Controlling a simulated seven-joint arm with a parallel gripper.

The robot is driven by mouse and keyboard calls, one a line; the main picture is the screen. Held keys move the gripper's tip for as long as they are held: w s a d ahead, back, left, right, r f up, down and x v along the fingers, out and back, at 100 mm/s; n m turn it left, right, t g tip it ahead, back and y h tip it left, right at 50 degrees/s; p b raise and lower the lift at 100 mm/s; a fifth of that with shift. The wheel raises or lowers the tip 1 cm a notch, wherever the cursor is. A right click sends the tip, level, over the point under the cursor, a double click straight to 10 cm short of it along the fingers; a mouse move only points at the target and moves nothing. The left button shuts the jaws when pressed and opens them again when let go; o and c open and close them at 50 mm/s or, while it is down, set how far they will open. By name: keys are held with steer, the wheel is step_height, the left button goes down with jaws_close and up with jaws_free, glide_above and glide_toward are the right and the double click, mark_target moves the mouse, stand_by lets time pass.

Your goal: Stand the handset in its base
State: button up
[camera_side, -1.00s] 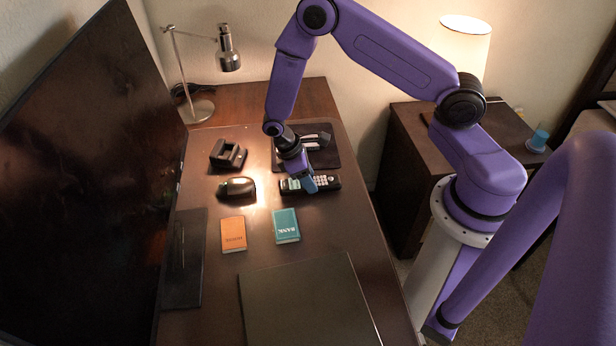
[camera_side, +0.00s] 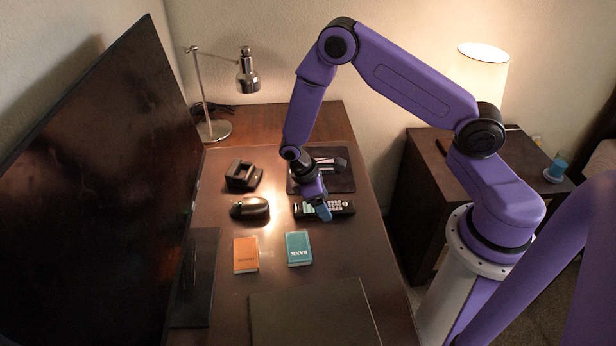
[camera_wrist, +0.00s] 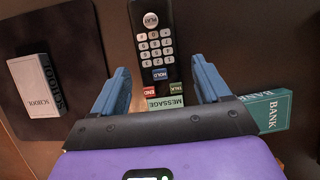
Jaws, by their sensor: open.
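The black handset (camera_side: 342,208) lies flat on the desk, keypad up. The wrist view shows its keypad (camera_wrist: 155,45), with the coloured keys and green message display nearer my gripper. My gripper (camera_wrist: 160,76) is open, one blue finger on each side of the handset, with gaps between. In the side view my gripper (camera_side: 323,212) is over the handset's left part and hides some of it. I cannot tell its exact height above the desk. The dark base (camera_side: 243,176) stands on the desk to the left and farther back, its cradle empty.
A black mouse (camera_side: 250,208) is left of the handset. An orange book (camera_side: 246,255) and a teal bank book (camera_side: 299,248) lie in front. A lamp (camera_side: 214,130) and a large monitor (camera_side: 100,200) stand at left.

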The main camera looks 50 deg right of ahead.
steer(key=v, duration=1.7)
steer(key=s+a+r+n+t+y, duration=0.1)
steer(key=s+r, duration=0.4)
steer(key=s, duration=0.5)
steer(key=s+a+r+n+t+y, duration=0.1)
steer(key=s+r, duration=0.4)
steer(key=s, duration=0.5)
steer(key=shift+a+r+n+t, duration=0.15)
steer(key=shift+a+n+t, duration=0.25)
steer(key=shift+a, duration=0.45)
steer(key=shift+o, duration=0.5)
steer(key=s+d+y, duration=0.1)
steer(key=s+d, duration=0.1)
steer(key=s, duration=0.5)
steer(key=shift+d+r+n+t+y, duration=0.2)
steer(key=shift+n+t+y, duration=0.1)
steer(key=shift+n, duration=0.1)
